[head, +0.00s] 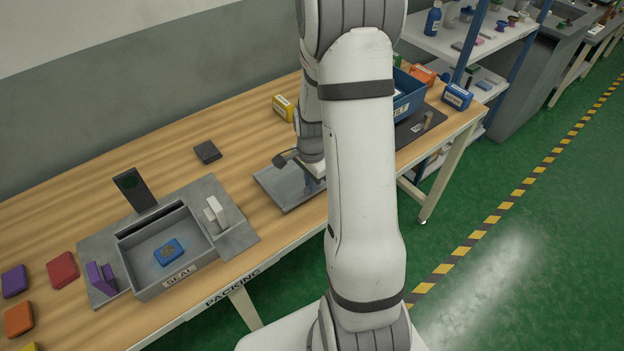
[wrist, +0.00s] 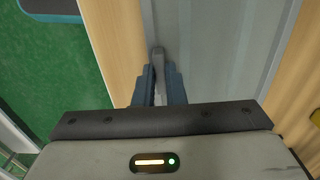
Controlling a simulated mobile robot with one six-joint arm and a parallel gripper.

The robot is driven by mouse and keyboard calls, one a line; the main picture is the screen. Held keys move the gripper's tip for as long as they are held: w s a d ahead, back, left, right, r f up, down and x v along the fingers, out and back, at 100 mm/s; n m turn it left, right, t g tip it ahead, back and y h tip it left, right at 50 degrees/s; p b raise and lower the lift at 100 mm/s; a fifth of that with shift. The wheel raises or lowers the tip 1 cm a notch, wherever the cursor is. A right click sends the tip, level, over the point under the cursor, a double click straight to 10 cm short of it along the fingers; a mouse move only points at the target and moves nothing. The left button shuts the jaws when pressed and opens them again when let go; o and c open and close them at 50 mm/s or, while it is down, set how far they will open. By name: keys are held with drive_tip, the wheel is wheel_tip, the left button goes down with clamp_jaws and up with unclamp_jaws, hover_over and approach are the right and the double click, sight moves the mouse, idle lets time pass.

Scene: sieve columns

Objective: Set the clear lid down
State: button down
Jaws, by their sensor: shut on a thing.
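A flat grey panel, which I take to be the clear lid (head: 282,188), is at the wooden table's front edge in the head view. In the wrist view a broad grey surface (wrist: 215,45) lies under and beyond the fingers; I cannot tell whether it is the lid or a tray below it. My gripper (head: 313,184) is at the panel's right side, partly hidden by my arm. In the wrist view my gripper (wrist: 158,78) is shut on a narrow grey piece, apparently the lid's edge or grip. Whether the lid touches the table is unclear.
A grey SEAL station (head: 180,282) with a blue box (head: 168,252) inside stands to the left. A dark block (head: 207,151) lies behind the panel. A blue bin (head: 408,94) and yellow box (head: 284,107) are farther back. Bare wood (head: 240,125) is free behind the panel.

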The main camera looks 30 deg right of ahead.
drive_tip(key=shift+f, duration=0.2)
drive_tip(key=c, duration=1.5)
unclamp_jaws()
drive_tip(key=shift+r, duration=0.1)
wheel_tip(320, 180, up, 12)
drive_tip(key=s+a+r+n+t, duration=0.1)
drive_tip(key=s+a+r+n, duration=0.4)
drive_tip(key=s+n, duration=0.2)
drive_tip(key=s+a+r+n+t, duration=0.2)
drive_tip(key=s+a+r+n, duration=0.3)
drive_tip(key=s+n, duration=0.3)
drive_tip(key=shift+s+a+r+n, duration=0.2)
drive_tip(key=shift+a+n, duration=0.2)
drive_tip(key=shift+a, duration=0.3)
